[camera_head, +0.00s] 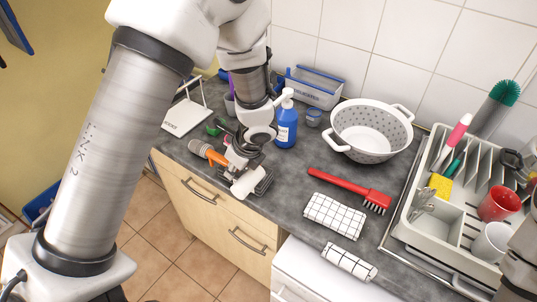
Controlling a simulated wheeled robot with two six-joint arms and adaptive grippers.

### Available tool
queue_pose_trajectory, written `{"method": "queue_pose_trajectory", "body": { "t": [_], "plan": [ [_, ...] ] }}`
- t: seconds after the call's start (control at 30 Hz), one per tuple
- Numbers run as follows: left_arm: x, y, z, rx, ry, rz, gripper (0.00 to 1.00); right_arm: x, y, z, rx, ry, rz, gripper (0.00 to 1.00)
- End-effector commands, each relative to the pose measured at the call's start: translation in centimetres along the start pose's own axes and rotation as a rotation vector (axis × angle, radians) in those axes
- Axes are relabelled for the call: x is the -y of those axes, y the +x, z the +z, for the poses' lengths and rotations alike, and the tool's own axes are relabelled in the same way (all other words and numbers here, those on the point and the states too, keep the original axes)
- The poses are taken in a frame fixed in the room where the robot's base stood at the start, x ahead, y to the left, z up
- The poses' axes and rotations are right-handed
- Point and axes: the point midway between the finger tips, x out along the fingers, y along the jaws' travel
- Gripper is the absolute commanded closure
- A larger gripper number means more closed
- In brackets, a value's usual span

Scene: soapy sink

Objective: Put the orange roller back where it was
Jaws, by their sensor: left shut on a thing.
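The orange roller (217,157) is at the left front part of the grey counter, with its orange part by my fingers and a grey-beige end pointing left. My left gripper (236,164) reaches down from above and is shut on the orange roller. The fingers and wrist hide part of the roller. I cannot tell whether it touches the counter or hangs just above it. My right gripper is not in view; only a grey part of my right arm shows at the lower right edge.
A blue bottle (286,128), a white colander (371,130) and a clear bin (314,88) stand behind. A red brush (350,186) and a checked cloth (334,215) lie to the right. A dish rack (446,214) with cups is at far right. A white sign (186,117) stands left.

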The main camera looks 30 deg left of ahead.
Motion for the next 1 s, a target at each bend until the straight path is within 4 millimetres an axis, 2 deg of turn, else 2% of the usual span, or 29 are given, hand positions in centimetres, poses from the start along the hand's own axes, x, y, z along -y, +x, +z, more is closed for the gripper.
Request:
{"method": "queue_pose_trajectory", "body": {
  "t": [0.03, 0.1, 0.33, 0.6, 0.63, 0.7, 0.87, 1.0],
  "plan": [
    [1.4, -1.2, 0.5, 0.000, 0.002, 0.000, 1.00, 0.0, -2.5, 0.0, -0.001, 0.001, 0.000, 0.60],
    [3.5, -1.3, 0.5, 0.000, 0.001, 0.000, 1.00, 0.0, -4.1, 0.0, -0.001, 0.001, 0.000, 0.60],
    [10.1, -0.8, 0.3, 0.000, 0.000, 0.000, 1.00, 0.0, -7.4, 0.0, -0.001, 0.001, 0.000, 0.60],
    [15.9, -0.1, 0.0, -0.001, 0.000, -0.002, 1.00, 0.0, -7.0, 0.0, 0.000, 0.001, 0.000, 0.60],
    [15.7, 1.3, -0.6, -0.001, 0.002, 0.002, 1.00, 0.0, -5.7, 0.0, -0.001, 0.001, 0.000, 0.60],
    [15.6, 2.5, -1.1, 0.000, 0.002, 0.002, 1.00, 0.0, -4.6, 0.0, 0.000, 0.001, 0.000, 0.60],
    [15.6, 3.5, -1.5, 0.000, 0.001, 0.001, 1.00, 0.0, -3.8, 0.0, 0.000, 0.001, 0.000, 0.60],
    [15.6, 5.8, -2.5, 0.000, 0.001, 0.001, 1.00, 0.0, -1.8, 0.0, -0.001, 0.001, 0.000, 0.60]
  ]
}}
